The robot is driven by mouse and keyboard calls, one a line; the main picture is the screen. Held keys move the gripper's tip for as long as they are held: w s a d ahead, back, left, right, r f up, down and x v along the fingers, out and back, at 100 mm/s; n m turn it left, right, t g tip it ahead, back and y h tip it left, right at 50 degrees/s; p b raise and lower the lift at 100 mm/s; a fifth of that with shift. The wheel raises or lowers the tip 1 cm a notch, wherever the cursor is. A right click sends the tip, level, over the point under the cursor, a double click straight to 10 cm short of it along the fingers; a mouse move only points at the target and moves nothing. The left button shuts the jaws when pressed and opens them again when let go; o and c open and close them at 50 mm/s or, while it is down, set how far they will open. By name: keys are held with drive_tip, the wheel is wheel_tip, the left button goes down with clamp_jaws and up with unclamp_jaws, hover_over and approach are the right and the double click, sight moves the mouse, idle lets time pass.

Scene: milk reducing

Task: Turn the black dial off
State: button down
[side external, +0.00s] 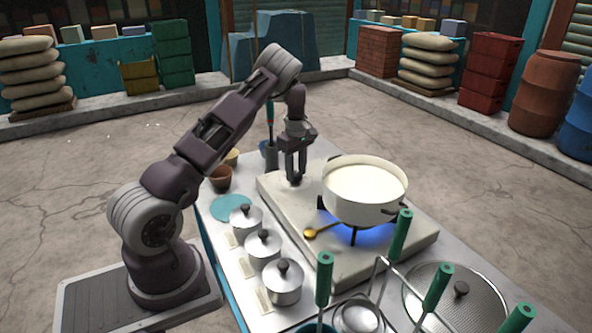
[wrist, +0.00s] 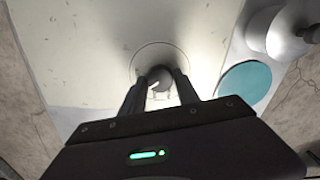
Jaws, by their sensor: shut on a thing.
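My gripper (side external: 295,174) points down at the left part of the pale stove slab (side external: 335,263), left of the white pot. In the wrist view its two fingers (wrist: 160,76) are shut on a small knob, the dial (wrist: 158,85), inside a round ring on the slab. The white pot (side external: 362,205) holds pale milk (side external: 364,184) and stands over a blue burner flame (side external: 358,236), which is lit.
A gold spoon (side external: 318,233) lies on the slab by the pot. Several lidded metal canisters (side external: 283,285) line the front left, near a teal disc (side external: 231,207). Green-handled utensils (side external: 324,280) stand at the front. A brown bowl (side external: 220,176) sits at the counter's left edge.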

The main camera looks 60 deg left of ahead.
sight(296, 174)
drive_tip(key=m, duration=0.4)
drive_tip(key=shift+m, duration=1.8)
drive_tip(key=c, duration=0.9)
unclamp_jaws()
wheel_tip(296, 174, up, 7)
drive_tip(key=shift+r, duration=0.1)
